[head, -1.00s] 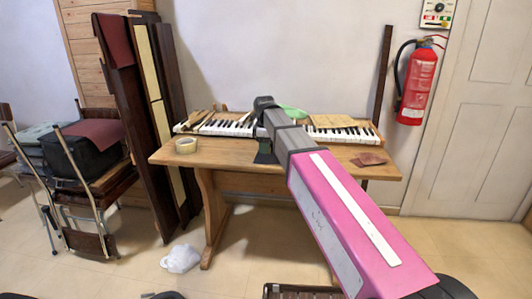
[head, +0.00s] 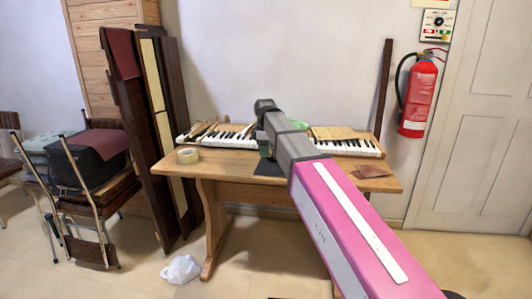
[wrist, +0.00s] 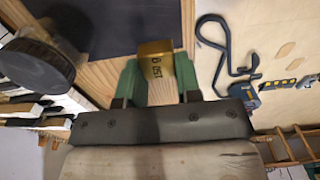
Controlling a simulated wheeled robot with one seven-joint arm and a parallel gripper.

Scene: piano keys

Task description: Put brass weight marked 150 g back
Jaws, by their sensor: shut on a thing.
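The brass weight (wrist: 157,60) is a small golden block with dark marking that reads upside down, like "150 g", in the wrist view. My gripper (wrist: 157,78) has green fingers on both sides of it and is shut on it. A pale wooden surface shows between the fingers below the weight.
Piano keys (head: 345,146) lie along the table's back. A tape roll (head: 188,155), a dark mat (head: 268,168) and a brown piece (head: 371,171) lie on the table. The wrist view shows a dark round object (wrist: 40,65), a black hook (wrist: 225,50) and a dark panel (wrist: 105,25).

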